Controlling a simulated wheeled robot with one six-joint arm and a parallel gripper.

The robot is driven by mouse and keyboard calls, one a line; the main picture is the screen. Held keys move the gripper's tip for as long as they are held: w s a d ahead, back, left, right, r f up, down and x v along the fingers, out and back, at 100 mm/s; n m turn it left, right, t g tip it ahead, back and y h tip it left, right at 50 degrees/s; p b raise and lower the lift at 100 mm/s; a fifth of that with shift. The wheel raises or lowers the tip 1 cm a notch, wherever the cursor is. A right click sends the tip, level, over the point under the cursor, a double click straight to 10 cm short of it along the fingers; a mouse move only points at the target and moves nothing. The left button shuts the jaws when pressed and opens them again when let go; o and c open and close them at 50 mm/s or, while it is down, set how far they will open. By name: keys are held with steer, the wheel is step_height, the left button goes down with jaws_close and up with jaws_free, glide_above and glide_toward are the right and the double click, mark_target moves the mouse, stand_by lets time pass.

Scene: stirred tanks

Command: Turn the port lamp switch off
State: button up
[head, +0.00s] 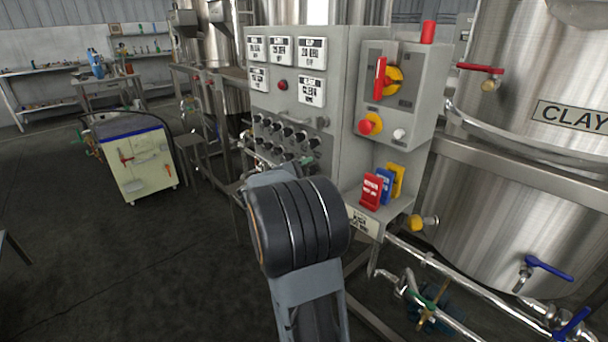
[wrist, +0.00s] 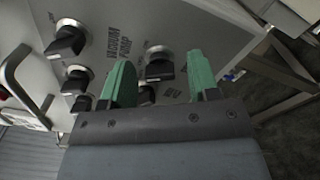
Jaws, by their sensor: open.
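Several black rotary switches (head: 285,134) sit in rows on the lower front of the grey control cabinet (head: 338,105). Their labels are too small to read in the head view, so I cannot tell which is the port lamp switch. In the wrist view, my gripper (wrist: 160,80) is open, with its two green fingers spread. One black switch (wrist: 159,68) shows between the fingers, and I cannot tell whether they touch it. Other black switches (wrist: 68,42) are to the left; lettering nearby reads "VACUUM PUMP".
A metal handle (wrist: 18,75) stands out from the panel at left in the wrist view. A box with a red-and-yellow rotary handle (head: 391,80) and coloured tags (head: 372,190) are right of the switches. A steel tank (head: 530,90) and pipes fill the right. Dark floor at left is open.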

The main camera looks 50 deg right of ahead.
steer(key=w+a+p, duration=0.1)
steer(key=a, duration=1.2)
steer(key=shift+a, duration=0.35)
